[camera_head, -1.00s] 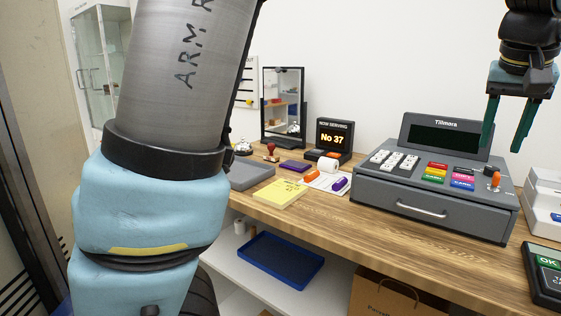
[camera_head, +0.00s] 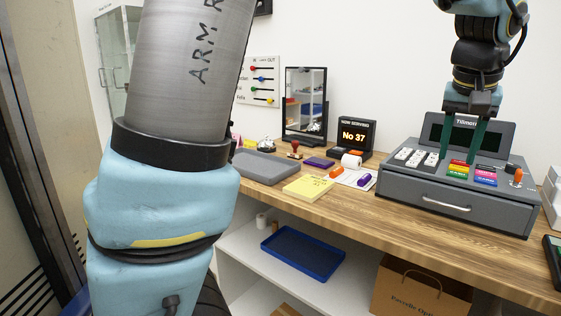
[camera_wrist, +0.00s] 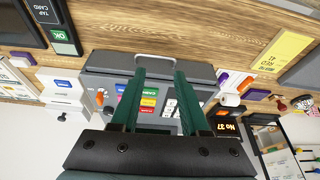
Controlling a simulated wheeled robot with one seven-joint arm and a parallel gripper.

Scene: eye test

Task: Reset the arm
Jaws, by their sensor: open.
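My gripper (camera_head: 463,138) is open and empty, its two green fingers pointing down in front of the grey cash register (camera_head: 452,208). The fingers overlap the register's keys in the head view, and I cannot tell the exact gap. In the wrist view my gripper (camera_wrist: 160,72) has its fingers spread apart, with the register's coloured keys (camera_wrist: 148,102) showing between them and nothing held. My arm comes down from the top right in the head view. A large grey and blue link of mine fills the left.
The wooden counter (camera_head: 400,228) holds a yellow pad (camera_head: 307,187), a grey tray (camera_head: 262,168), a mirror (camera_head: 305,105) and a "No 37" display (camera_head: 354,136). A card terminal (camera_wrist: 62,40) lies beside the register. A blue tray (camera_head: 303,252) and paper bag (camera_head: 422,293) are below.

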